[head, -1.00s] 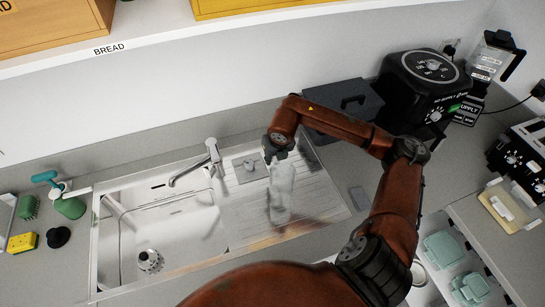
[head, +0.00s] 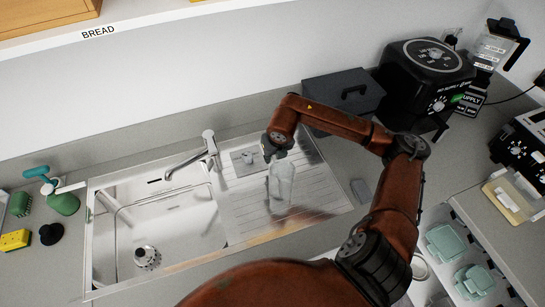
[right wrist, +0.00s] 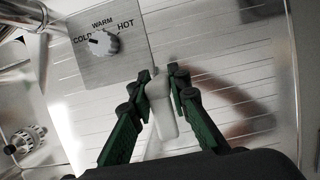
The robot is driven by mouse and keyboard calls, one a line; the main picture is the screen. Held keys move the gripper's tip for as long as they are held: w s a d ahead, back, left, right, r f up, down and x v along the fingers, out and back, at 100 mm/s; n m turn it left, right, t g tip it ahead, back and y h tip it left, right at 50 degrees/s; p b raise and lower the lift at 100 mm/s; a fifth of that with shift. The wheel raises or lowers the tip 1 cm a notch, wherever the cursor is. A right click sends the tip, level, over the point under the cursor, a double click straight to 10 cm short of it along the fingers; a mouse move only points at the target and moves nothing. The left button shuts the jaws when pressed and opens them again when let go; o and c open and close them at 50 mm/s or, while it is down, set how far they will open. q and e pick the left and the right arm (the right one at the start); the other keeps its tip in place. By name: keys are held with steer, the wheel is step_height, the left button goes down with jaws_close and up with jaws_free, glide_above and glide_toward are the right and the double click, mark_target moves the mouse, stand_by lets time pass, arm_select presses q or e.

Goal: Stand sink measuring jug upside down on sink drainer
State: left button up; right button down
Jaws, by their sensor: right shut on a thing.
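The clear measuring jug (head: 282,184) is over the ribbed sink drainer (head: 325,196) in the head view. My right gripper (head: 278,151) is at its upper end, with the arm reaching in from the right. In the right wrist view, the green fingers (right wrist: 160,76) are shut on a pale, narrow part of the jug (right wrist: 161,106), which looks like its handle. The drainer ribs (right wrist: 225,60) lie behind it. The clear body is hard to make out, so I cannot tell which way its mouth faces or whether it touches the drainer. My left gripper is not in view.
The sink basin (head: 190,228) with a tap (head: 196,158) lies left of the drainer. A temperature knob plate (right wrist: 100,45) is close to the gripper. A dark box (head: 342,92) and a black appliance (head: 425,75) stand behind and to the right. A sponge (head: 14,240) lies far left.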

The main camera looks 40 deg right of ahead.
steer(key=shift+f+b, duration=0.5)
steer(key=shift+f, duration=0.15)
steer(key=c, duration=1.7)
jaws_free()
steer(key=shift+c, duration=0.2)
steer(key=v, duration=1.2)
steer(key=shift+a, duration=0.1)
